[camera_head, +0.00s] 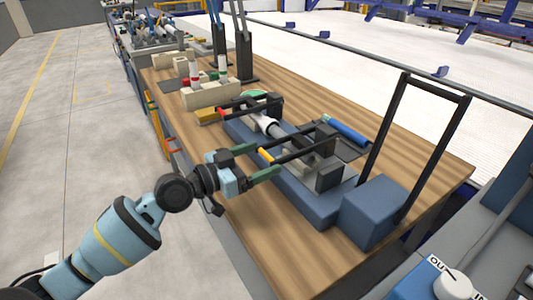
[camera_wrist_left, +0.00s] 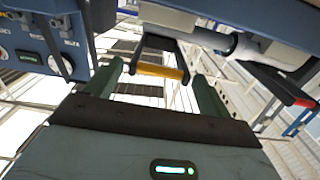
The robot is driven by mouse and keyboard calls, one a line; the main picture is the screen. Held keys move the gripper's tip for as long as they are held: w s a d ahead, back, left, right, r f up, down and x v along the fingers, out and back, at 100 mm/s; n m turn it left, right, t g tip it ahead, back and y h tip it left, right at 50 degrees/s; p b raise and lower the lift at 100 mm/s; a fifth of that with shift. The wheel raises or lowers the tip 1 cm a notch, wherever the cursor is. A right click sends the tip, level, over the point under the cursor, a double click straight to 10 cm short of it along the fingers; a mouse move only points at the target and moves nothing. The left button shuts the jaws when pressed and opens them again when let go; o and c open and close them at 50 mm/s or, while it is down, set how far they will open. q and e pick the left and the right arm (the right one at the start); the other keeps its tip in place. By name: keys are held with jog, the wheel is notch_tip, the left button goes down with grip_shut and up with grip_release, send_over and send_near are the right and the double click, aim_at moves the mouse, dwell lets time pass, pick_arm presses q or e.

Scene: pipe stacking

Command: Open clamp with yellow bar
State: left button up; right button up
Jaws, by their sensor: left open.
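The clamp with the yellow bar (camera_head: 265,155) sits on the blue fixture near the table's left side; its dark arms reach right toward a grey block. In the left wrist view the yellow bar (camera_wrist_left: 160,71) appears crosswise between my fingertips. My left gripper (camera_head: 257,162) has green fingers, open, and is right at the bar. It also shows in the left wrist view (camera_wrist_left: 158,74). I see no finger touching the bar; whether it lies fully between them in depth is unclear. A white and grey pipe (camera_head: 266,124) lies in the fixture. My right gripper is out of view.
A second clamp with a red bar (camera_head: 222,111) stands farther back; its red end shows in the left wrist view (camera_wrist_left: 303,102). A blue box (camera_head: 375,210) and tall black frame (camera_head: 442,140) stand at the right. Beige blocks (camera_head: 208,94) lie behind. Wooden tabletop (camera_head: 225,210) is bare at the front left.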

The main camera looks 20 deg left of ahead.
pick_arm(q)
jog(key=shift+x, duration=1.3)
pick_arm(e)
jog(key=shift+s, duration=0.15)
pick_arm(q)
jog(key=shift+c, duration=0.4)
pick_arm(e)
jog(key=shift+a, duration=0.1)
